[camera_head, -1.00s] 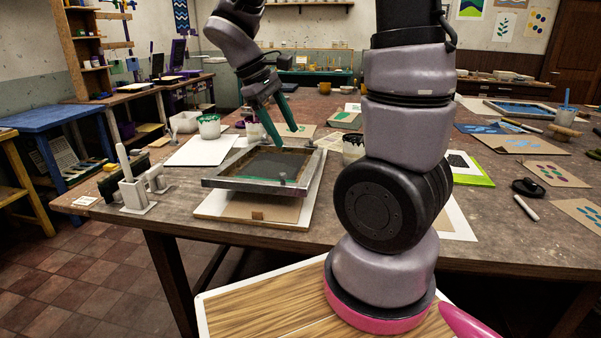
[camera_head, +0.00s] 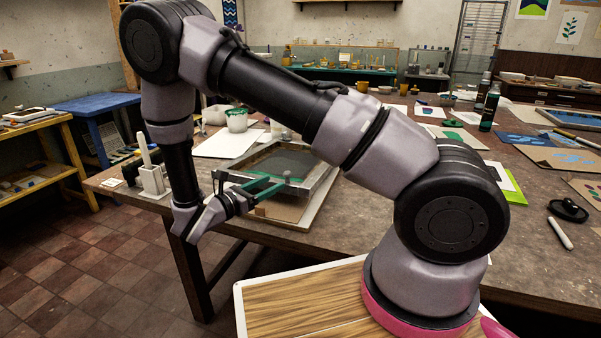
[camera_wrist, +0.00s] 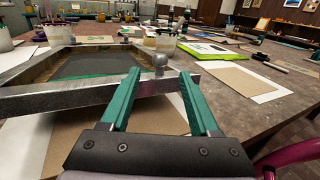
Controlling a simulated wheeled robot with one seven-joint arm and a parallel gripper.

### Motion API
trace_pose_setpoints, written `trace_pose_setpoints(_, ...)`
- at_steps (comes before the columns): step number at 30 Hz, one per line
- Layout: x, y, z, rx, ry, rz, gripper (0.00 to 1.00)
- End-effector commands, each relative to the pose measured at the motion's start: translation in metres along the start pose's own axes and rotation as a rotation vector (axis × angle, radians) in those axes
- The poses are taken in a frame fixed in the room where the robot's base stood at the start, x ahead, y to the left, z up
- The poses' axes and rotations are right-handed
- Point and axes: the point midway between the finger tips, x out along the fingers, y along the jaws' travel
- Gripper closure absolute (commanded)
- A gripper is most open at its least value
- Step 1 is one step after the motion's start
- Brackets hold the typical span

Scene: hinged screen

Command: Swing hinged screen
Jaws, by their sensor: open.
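The hinged screen, a grey metal frame (camera_head: 322,186) with dark mesh (camera_head: 284,163), lies near the table's front edge. Its front bar (camera_wrist: 55,97) stands a little above a brown-topped board (camera_wrist: 60,142) in the wrist view. My gripper (camera_head: 268,181) has green fingers and is at the front side of the screen, low and roughly level with the frame.
A white holder (camera_head: 153,178) with an upright handle stands left of the screen. A green-rimmed pot (camera_head: 237,120) and a white sheet (camera_head: 228,143) are behind it. A lime-green-edged pad (camera_wrist: 205,48) lies to the right. Floor is open in front of the table.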

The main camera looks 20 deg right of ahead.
Motion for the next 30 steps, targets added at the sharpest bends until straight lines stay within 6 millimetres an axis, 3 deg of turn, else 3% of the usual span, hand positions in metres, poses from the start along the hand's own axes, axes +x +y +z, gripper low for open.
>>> trace_pose_setpoints(18, 0.096, -0.001, 0.0, 0.001, 0.0, -0.003, 0.38)
trace_pose_setpoints(30, 0.107, 0.0, 0.0, 0.001, 0.0, -0.001, 0.38)
